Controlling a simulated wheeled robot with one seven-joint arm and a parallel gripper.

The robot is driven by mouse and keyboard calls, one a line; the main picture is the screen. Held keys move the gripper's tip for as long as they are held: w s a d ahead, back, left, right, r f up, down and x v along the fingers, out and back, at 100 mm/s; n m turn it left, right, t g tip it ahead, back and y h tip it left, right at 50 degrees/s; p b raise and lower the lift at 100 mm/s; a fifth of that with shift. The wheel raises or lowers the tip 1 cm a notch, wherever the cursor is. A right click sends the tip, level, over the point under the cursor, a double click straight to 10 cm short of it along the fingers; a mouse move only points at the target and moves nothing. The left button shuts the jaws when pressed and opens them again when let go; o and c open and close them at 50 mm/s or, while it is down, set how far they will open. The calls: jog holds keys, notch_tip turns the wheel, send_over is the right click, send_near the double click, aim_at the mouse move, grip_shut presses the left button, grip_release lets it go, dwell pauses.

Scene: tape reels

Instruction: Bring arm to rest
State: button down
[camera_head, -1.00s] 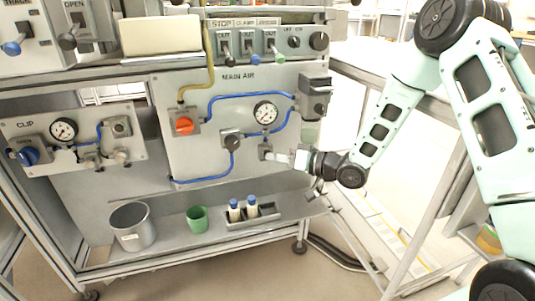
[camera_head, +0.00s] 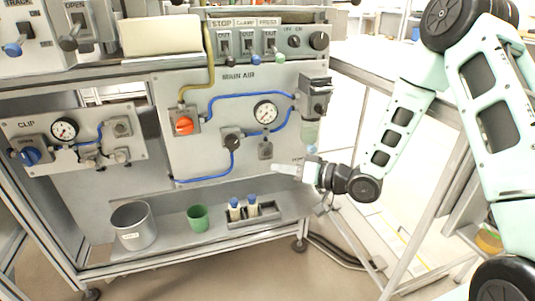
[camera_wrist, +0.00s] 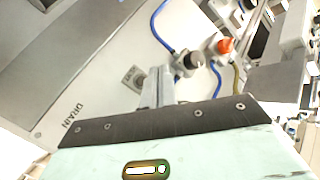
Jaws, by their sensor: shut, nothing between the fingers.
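My gripper (camera_head: 287,170) is in front of the lower right part of the main air panel (camera_head: 200,146). Its fingers point left and are closed together with nothing between them. In the wrist view the closed fingers (camera_wrist: 157,88) point toward the panel, with the word DRAIN printed to their left. My arm (camera_head: 400,125) reaches in from the right side, bent at the elbow. I cannot tell the exact gap between the fingertips and the panel.
The panel carries a gauge (camera_head: 265,112), an orange knob (camera_head: 184,125) and blue hoses. Below stand a grey bucket (camera_head: 133,228), a green cup (camera_head: 198,218) and a tray (camera_head: 262,219) with two blue-capped bottles. A frame post (camera_head: 430,215) rises near my arm at the right.

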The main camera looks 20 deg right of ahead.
jog(key=shift+a, duration=0.1)
jog(key=s+a+r+n+g+h, duration=0.1)
jog(key=s+a+n+g+h, duration=0.35)
jog(key=s+a+h, duration=0.2)
jog(key=s+a+r+n+g+h, duration=0.1)
jog(key=s+r+g+h, duration=0.2)
jog(key=s, duration=1)
jog(key=s+r+n+g+h, duration=0.1)
jog(key=s+r+g+h, duration=0.2)
jog(key=s, duration=0.9)
notch_tip(320, 180, up, 35)
jog(key=g+y+p, duration=0.1)
jog(key=p, duration=3.4)
jog(key=shift+m+y, duration=0.25)
